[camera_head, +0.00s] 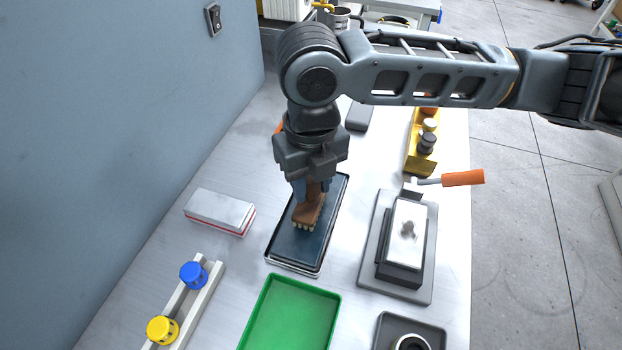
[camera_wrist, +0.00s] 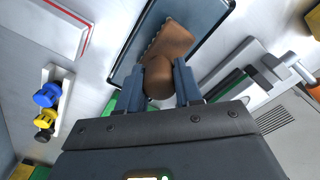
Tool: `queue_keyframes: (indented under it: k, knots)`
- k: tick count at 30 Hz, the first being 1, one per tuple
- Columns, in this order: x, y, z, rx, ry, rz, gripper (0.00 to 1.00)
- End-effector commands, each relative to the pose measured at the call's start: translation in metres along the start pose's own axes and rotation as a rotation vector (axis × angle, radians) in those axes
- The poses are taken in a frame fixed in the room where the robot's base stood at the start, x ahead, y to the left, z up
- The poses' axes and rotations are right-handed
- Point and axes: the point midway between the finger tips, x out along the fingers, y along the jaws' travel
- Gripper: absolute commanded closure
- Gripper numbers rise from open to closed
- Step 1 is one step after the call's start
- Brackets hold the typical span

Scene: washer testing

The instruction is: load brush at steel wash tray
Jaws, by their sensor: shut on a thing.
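My gripper (camera_head: 312,186) is shut on a brown brush (camera_head: 307,214), with its pale bristles pointing down. The brush is over the dark steel wash tray (camera_head: 284,249), near its middle. I cannot tell whether the bristles touch the tray's surface. In the wrist view the brush (camera_wrist: 173,48) sits between the two blue-grey fingers of my gripper (camera_wrist: 159,86), and the tray (camera_wrist: 208,15) shows behind it. My arm and gripper hide part of the tray's far end.
A green tray (camera_head: 293,318) is just in front. A white box (camera_head: 220,211) and a rail with blue (camera_head: 193,274) and yellow (camera_head: 162,329) caps are left. A clamp fixture with an orange handle (camera_head: 462,178) and a yellow rack (camera_head: 418,160) are right. A blue-grey wall (camera_head: 110,130) bounds the left.

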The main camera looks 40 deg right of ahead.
Motion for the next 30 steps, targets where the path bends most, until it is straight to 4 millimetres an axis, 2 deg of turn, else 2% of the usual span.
queue_keyframes:
  k: [30]
  knots:
    - [0.0089,0.0,0.0,0.0,0.0,0.0,0.9]
